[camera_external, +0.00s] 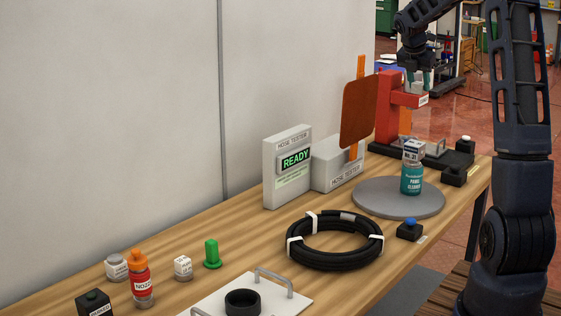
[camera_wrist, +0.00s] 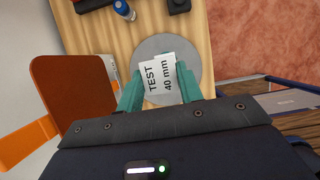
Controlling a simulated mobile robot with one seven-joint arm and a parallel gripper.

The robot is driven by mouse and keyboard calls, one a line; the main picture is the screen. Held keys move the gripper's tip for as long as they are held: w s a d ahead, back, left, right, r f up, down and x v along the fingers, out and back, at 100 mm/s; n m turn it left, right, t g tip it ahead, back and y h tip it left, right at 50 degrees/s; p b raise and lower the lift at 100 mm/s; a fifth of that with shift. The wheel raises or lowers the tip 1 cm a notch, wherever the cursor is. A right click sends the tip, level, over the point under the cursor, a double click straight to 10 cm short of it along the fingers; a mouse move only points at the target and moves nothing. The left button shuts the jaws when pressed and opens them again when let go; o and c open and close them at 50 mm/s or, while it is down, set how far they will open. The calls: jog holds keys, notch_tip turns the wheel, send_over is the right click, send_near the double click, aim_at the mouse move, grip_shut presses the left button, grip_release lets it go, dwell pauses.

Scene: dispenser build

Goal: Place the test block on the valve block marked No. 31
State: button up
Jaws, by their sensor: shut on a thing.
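My gripper (camera_external: 418,78) is shut on the white test block (camera_external: 418,88), held in the air at the upper right, in front of the red stand in the external view. In the wrist view, the test block (camera_wrist: 160,80) reads "TEST 40 mm" and sits between the teal fingers of my gripper (camera_wrist: 161,88). The valve block marked No. 31 (camera_external: 413,148) is a small white block with a dark band. It sits on top of a teal panel cleaner container (camera_external: 411,178) on a grey round plate (camera_external: 370,203). My gripper is above and apart from it. I cannot make out the valve block in the wrist view.
The red stand (camera_external: 387,115) and a brown-orange panel (camera_external: 358,115) rise behind the plate. Hose tester boxes (camera_external: 288,170) stand left of it. A black hose coil (camera_external: 335,258) and a blue-button box (camera_external: 410,231) lie in front. Bottles and small blocks are at the near left.

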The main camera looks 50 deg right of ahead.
notch_tip(320, 180, down, 16)
jog(key=shift+r, duration=0.1)
dwell(0.5)
jog(key=o, duration=1.3)
jog(key=shift+c, duration=0.2)
